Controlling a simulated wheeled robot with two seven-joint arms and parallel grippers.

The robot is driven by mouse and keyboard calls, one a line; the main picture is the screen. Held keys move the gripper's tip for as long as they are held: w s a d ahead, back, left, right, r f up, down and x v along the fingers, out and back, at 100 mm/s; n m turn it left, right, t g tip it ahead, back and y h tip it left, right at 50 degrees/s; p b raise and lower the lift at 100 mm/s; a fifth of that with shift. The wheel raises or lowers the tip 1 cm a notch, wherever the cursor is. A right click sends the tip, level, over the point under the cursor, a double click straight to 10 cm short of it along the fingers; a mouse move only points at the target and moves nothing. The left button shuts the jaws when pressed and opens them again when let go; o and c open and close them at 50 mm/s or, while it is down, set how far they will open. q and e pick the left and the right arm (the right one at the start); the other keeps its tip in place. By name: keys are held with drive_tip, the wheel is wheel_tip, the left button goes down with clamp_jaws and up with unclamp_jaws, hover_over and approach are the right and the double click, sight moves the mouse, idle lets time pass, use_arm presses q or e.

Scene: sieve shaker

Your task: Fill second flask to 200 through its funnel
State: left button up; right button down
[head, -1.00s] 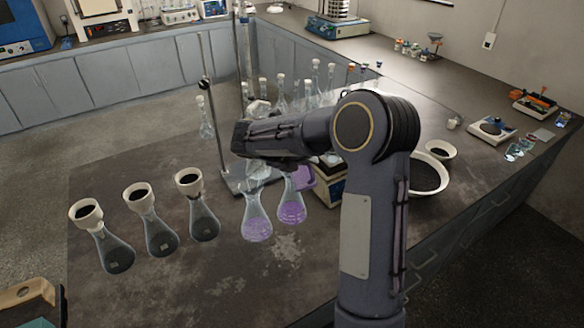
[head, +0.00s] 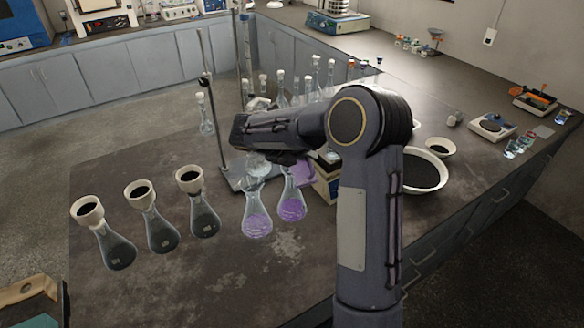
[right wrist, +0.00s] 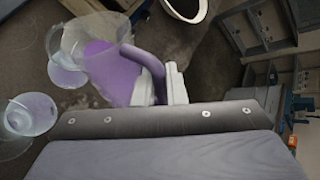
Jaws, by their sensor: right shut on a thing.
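Two glass flasks with purple liquid stand side by side on the bench, a left one (head: 257,221) and a right one (head: 292,208). A clear funnel (head: 258,166) shows above the left flask; the right flask's top is partly hidden by my arm. My right gripper (right wrist: 158,84) is shut on the handle of a clear jug (right wrist: 108,66) holding purple liquid. The jug looks tilted in the right wrist view, and its purple shows behind the right flask in the head view (head: 303,172). Whether liquid is flowing cannot be seen. My left gripper is not in view.
Three flasks with black-filled white funnels stand at the left, one of them here (head: 163,233). A metal stand (head: 212,110) and several stoppered flasks (head: 316,75) are behind my arm. A white dish of black material (head: 424,172) lies to the right. The front bench is clear.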

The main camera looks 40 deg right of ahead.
drive_tip(key=shift+w+d+n+g, duration=0.15)
drive_tip(key=shift+w+n+g, duration=0.45)
drive_tip(key=shift+w+g, duration=0.35)
idle(5.1)
drive_tip(key=shift+s+r+t, duration=0.1)
drive_tip(key=shift+s+t, duration=0.15)
drive_tip(key=shift+s, duration=0.2)
drive_tip(key=shift+s+m+t, duration=0.5)
drive_tip(key=shift+t, duration=0.1)
drive_tip(key=shift+s+a, duration=0.2)
drive_tip(key=shift+s, duration=0.05)
drive_tip(key=shift+w+f+b, duration=0.1)
drive_tip(key=shift+f+b, duration=0.15)
drive_tip(key=shift+b, duration=0.1)
drive_tip(key=s+a+f+m+t+h+b, duration=0.1)
drive_tip(key=s+f+m+t+b, duration=0.4)
drive_tip(key=b, duration=1.9)
drive_tip(key=shift+s+a+f+t+h, duration=0.3)
drive_tip(key=shift+s+f+t+h, duration=0.8)
drive_tip(key=shift+f, duration=1.55)
